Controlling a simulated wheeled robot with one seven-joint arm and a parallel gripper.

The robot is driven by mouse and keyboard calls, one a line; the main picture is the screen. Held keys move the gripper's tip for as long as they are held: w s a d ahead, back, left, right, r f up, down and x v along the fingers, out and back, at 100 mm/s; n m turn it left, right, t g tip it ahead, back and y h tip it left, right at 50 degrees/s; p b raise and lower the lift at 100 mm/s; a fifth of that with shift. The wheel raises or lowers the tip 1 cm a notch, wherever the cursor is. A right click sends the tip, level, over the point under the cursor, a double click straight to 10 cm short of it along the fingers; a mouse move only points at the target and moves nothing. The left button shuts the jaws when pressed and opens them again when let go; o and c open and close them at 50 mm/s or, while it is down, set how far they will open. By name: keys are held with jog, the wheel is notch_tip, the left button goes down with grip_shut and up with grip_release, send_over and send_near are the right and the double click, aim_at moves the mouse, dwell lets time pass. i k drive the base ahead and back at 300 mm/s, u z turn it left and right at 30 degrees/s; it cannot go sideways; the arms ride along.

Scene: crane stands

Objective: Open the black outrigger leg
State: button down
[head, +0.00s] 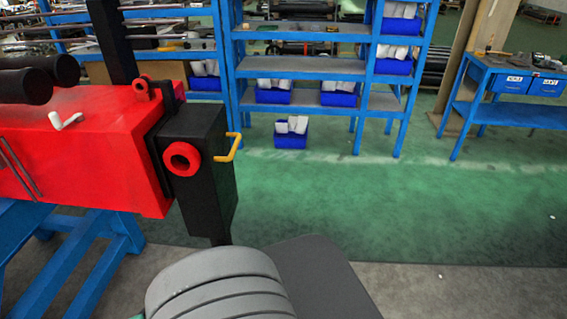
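The black outrigger leg (212,195) is a dark upright box at the right end of the red crane beam (95,150). A yellow handle (235,148) sticks out from its right side. A red ring (182,159) sits on its front face. A thin dark part extends below the box, and its lower end is hidden behind my grey arm. My gripper is not in view. Grey rounded parts of my own arm fill the bottom middle, in front of and below the leg.
A blue stand (85,255) carries the red beam at left. A white lever (66,121) sits on the beam. Blue shelves (300,69) with blue bins stand behind. A blue workbench (515,110) is at upper right. The green floor (400,215) right of the leg is clear.

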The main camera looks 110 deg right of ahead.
aim_at(190, 154)
jog(key=k, duration=0.7)
jog(key=z, duration=2.9)
jog(key=i, duration=0.5)
